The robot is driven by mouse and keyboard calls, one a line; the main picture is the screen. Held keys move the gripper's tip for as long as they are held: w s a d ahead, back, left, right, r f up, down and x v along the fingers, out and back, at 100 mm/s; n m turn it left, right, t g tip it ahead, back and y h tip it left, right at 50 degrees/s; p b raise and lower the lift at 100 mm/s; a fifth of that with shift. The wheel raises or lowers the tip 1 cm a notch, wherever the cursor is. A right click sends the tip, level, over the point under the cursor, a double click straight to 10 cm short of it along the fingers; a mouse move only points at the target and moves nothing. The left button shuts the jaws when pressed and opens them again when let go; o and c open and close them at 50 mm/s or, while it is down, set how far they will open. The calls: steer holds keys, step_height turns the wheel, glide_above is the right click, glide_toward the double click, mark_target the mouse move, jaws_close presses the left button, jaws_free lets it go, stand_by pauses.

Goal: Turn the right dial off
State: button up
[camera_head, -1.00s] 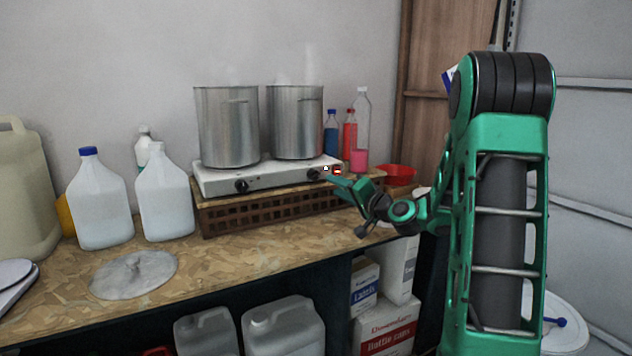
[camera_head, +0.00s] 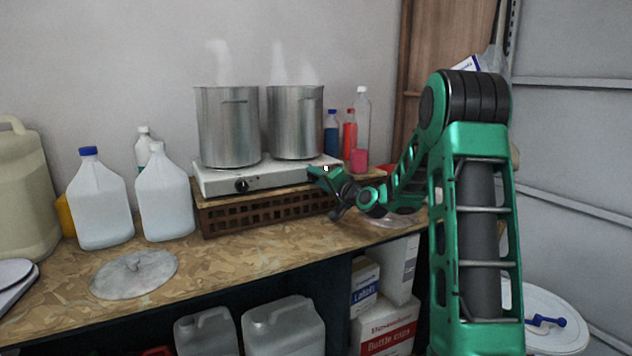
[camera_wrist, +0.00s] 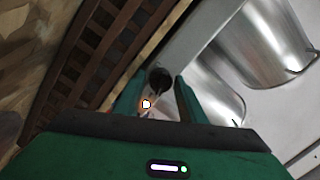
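The right dial (camera_wrist: 158,77) is a dark round knob on the front face of the white hot plate (camera_head: 270,177). In the wrist view it lies between the tips of my gripper's green fingers, with a finger on each side; I cannot tell if they touch it. My gripper (camera_wrist: 160,84) is open. In the head view my gripper (camera_head: 318,172) is at the right end of the hot plate's front and hides the right dial. The left dial (camera_head: 241,186) is in plain view. A small light with an orange glow (camera_wrist: 146,104) shows between the fingers.
Two steaming metal pots (camera_head: 228,127) (camera_head: 296,122) stand on the hot plate, which rests on a brown slatted crate (camera_head: 255,216). Bottles (camera_head: 361,125) stand behind its right end. White jugs (camera_head: 165,195) and a round lid (camera_head: 134,274) are on the left of the worktop.

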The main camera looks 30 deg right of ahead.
steer(key=shift+c, duration=0.5)
steer(key=c, duration=0.7)
steer(key=shift+o, duration=0.2)
steer(key=shift+n, duration=0.3)
steer(key=shift+n+g+h, duration=0.3)
steer(key=shift+n+h, duration=0.05)
steer(key=shift+n, duration=2.75)
steer(key=shift+n+g+h, duration=0.3)
steer(key=shift+n+h, duration=0.05)
steer(key=shift+n, duration=2.75)
